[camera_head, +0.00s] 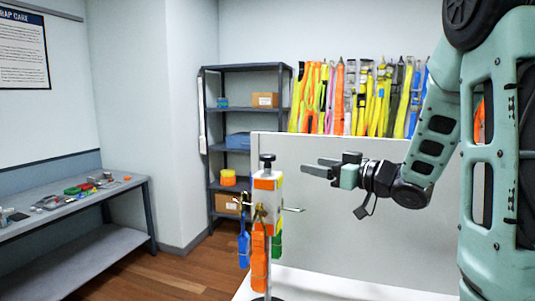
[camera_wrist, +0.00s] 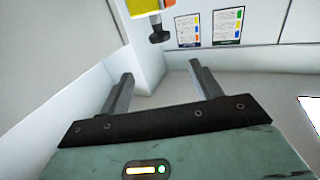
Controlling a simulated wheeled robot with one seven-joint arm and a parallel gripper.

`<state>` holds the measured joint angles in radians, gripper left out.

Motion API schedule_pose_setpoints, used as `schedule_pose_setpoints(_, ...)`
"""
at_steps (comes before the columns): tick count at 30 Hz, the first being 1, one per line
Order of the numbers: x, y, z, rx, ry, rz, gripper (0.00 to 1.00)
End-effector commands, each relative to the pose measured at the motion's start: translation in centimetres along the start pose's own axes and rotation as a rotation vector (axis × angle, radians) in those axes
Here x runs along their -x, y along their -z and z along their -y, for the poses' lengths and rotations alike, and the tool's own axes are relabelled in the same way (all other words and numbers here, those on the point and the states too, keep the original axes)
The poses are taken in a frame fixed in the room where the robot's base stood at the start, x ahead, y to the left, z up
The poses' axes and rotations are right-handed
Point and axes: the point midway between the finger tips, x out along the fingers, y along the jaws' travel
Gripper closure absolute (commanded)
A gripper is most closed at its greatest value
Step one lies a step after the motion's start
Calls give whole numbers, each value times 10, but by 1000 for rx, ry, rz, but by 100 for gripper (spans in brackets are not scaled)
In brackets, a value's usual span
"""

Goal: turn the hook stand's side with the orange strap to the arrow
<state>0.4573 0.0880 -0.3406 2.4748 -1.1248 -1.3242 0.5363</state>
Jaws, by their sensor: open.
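The hook stand (camera_head: 268,194) is a white block with a black knob on top, standing on a pale table. An orange strap (camera_head: 259,255) hangs on the side facing the head camera, under an orange label. A blue strap (camera_head: 243,250) hangs at its left and a green strap (camera_head: 277,243) at its right. A bare metal hook sticks out to the right. My gripper (camera_head: 313,169) is open and empty, right of the stand's top and apart from it. In the wrist view the stand's knob (camera_wrist: 159,36) shows beyond the open fingers (camera_wrist: 160,78). I cannot make out the arrow.
A pale panel (camera_head: 350,205) rises behind the stand. Colourful straps (camera_head: 365,95) hang on the back wall. A dark shelf (camera_head: 247,75) stands behind left, and a grey bench (camera_head: 75,205) with small items is at far left. The table right of the stand looks clear.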

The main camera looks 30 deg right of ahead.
Motion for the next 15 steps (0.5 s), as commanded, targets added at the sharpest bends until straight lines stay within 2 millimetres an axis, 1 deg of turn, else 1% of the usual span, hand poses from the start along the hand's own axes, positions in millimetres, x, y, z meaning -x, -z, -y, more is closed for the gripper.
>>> schedule_pose_setpoints(5,-29,2,2,-2,5,3,36)
schedule_pose_setpoints(15,-101,3,2,1,4,4,36)
